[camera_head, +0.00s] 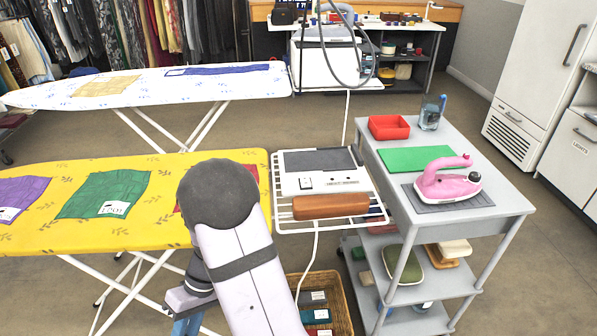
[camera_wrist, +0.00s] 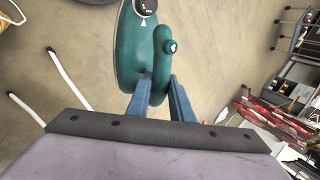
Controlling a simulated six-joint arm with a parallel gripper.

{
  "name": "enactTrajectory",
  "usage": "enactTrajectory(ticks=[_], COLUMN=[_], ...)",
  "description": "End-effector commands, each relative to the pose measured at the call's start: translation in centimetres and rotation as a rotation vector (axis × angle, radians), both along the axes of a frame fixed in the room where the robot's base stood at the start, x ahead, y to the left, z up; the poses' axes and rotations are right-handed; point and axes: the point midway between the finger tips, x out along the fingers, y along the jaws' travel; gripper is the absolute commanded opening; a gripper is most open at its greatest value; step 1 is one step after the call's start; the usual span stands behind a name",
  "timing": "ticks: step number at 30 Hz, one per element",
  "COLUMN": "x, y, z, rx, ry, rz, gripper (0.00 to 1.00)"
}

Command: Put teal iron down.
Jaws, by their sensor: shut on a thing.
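The teal iron (camera_wrist: 133,45) shows in the wrist view, with its body at the upper left and its handle running beside it. My gripper (camera_wrist: 160,88) has its blue fingers closed on the handle. The iron hangs over bare floor in that view. In the head view my arm hides the iron, and only a bit of blue finger shows at the bottom left of the arm. A white iron station (camera_head: 300,182) with a dark plate (camera_head: 318,160) and a brown wooden block (camera_head: 330,205) stands right of the yellow ironing board (camera_head: 60,178).
A grey cart (camera_head: 500,205) at right carries a pink iron (camera_head: 450,183) on a grey mat, a green mat (camera_head: 415,159), a red tray (camera_head: 389,127) and a glass jar (camera_head: 430,115). A wicker basket (camera_head: 345,305) stands below. A white board (camera_head: 150,85) lies behind. The dark plate looks bare.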

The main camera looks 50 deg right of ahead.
Motion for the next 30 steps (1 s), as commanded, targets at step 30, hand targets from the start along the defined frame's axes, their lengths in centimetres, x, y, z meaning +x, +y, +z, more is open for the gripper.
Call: enactTrajectory(ticks=[30], x=[3.5], y=[-2.8], z=[23.6], rx=[-0.009], ry=[0.010], rz=[-0.107], gripper=[0.00])
